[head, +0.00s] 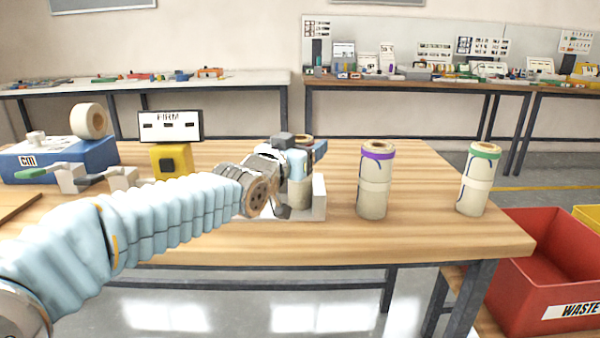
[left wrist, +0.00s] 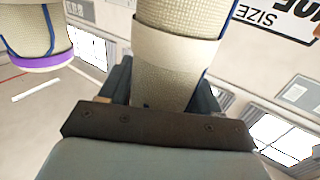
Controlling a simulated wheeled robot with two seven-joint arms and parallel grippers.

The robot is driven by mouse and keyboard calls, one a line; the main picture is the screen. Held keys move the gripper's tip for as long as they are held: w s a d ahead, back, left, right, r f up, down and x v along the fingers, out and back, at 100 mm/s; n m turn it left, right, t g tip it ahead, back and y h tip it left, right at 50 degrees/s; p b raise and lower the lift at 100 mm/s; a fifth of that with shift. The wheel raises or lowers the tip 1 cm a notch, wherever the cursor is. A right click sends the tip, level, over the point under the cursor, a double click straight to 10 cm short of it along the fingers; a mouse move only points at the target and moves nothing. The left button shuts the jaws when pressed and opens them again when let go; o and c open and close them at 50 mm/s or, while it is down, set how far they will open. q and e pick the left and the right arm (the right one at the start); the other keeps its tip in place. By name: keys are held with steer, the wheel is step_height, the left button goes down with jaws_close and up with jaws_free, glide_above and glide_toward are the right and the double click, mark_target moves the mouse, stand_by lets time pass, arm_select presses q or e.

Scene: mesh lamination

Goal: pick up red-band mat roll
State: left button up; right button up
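A cream mat roll stands upright at a pale holder (head: 318,203) near the table's front edge. In the left wrist view this roll (left wrist: 178,60) lies between the two dark fingers (left wrist: 160,90), close to both. I cannot tell whether the fingers press on it. My right gripper is not in view.
A purple-band roll (head: 374,185) and a green-band roll (head: 477,180) stand to the right on the wooden table (head: 425,230). A red waste bin (head: 540,270) is at the right. A blue device (head: 60,160) and a FIRM sign (head: 170,126) on a yellow block are at the left.

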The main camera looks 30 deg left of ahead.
arm_select(q)
jaws_close()
steer(key=shift+s+r, duration=0.1)
steer(key=shift+r, duration=0.05)
